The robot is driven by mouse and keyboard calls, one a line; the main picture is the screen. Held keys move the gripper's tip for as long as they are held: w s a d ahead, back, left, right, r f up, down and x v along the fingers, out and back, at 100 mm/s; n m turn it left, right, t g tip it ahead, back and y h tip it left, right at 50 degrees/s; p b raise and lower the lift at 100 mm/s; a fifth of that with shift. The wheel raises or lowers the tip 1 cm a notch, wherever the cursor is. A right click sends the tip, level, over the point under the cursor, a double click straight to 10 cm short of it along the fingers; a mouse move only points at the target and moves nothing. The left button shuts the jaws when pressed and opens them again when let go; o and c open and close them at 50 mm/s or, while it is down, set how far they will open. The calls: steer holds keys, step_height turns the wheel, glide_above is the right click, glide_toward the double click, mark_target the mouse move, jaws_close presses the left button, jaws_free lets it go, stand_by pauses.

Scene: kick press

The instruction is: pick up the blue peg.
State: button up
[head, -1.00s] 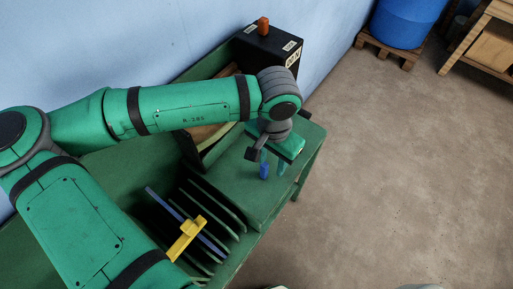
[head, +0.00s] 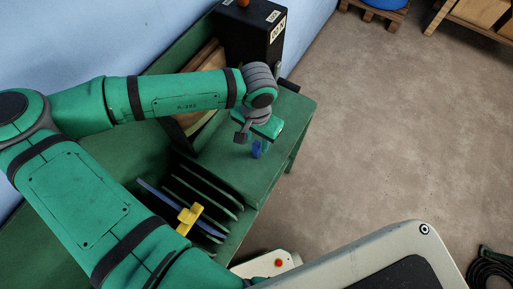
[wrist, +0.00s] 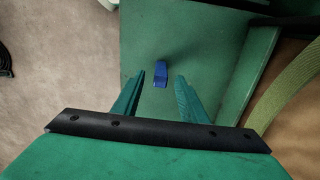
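The blue peg (head: 257,149) stands on the green bench top near its right part, partly hidden by my gripper in the head view. In the wrist view the blue peg (wrist: 160,74) shows just beyond the fingertips, in line with the gap between them. My gripper (wrist: 160,76) is open, with one green finger on each side of the gap and nothing held. In the head view my gripper (head: 256,146) is over the bench, right at the peg. I cannot tell whether a finger touches the peg.
A rack of dark green upright plates (head: 205,190) with a blue strip and a yellow piece (head: 187,217) stands left of the peg. A black box (head: 250,40) with an orange top part is at the back. Bare floor (head: 365,130) lies to the right.

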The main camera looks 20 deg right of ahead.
steer(key=shift+w+f, duration=0.1)
steer(key=shift+f, duration=1.05)
jaws_close()
steer(key=shift+r, duration=0.15)
